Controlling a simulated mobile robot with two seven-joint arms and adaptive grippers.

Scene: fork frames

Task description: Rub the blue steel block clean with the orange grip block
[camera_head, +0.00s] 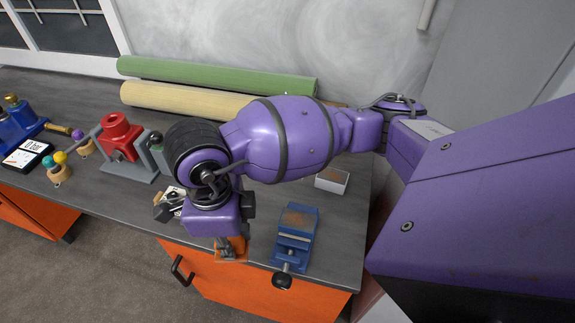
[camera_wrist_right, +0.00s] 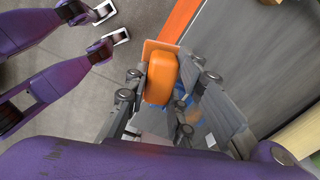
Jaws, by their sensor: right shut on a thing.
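My right gripper (camera_head: 228,248) hangs at the front edge of the workbench, pointing down. It is shut on the orange grip block (camera_head: 240,244). In the wrist view, the rounded orange grip block (camera_wrist_right: 161,78) sits between the fingers, above a flatter tan-orange plate. The blue steel block (camera_head: 297,222), with a rusty brown patch on top, is at the blue vise (camera_head: 292,248), just right of the gripper. The grip block appears apart from it in the head view. Some blue shows behind the fingers in the wrist view, mostly hidden.
A small white box (camera_head: 332,180) stands behind the vise. A red device on a grey stand (camera_head: 119,136) and small knobbed things are to the left. Green (camera_head: 215,74) and cream (camera_head: 185,100) rolls lie at the back. My right arm hides the bench's middle.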

